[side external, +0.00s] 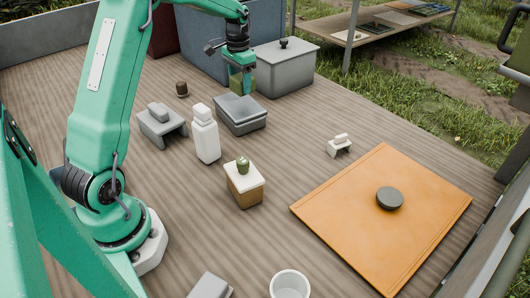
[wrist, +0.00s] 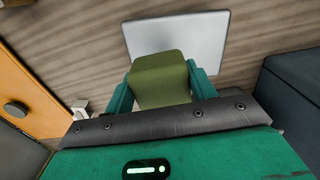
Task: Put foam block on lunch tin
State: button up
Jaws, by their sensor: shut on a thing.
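My gripper (side external: 241,84) is shut on the olive-green foam block (wrist: 160,82), with one teal finger on each side of it in the wrist view. The lunch tin (side external: 240,122) is a low grey box with a flat lid, on the wooden deck under my gripper in the side view. Its pale grey lid also shows in the wrist view (wrist: 205,36), behind the block, which covers part of its near edge. In the side view the block is mostly hidden by the fingers, just above the lid's back part. I cannot tell whether it touches the lid.
A grey box with a black knob (side external: 287,72) stands close behind the tin on the right. A white bottle (side external: 206,140) and a grey stand (side external: 163,128) are to the left. An orange mat (side external: 340,210) with a dark disc (side external: 389,198) lies at the right.

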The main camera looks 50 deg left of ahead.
aim_at(235, 82)
jog(key=shift+w+a+f, duration=0.1)
jog(key=shift+a+f, duration=0.35)
jog(key=shift+a, duration=0.3)
jog(key=shift+a+f, duration=0.4)
jog(key=shift+a, duration=0.3)
jog(key=shift+f, duration=2)
jog(key=shift+f, duration=0.1)
jog(key=o, duration=1)
notch_tip(235, 82, up, 12)
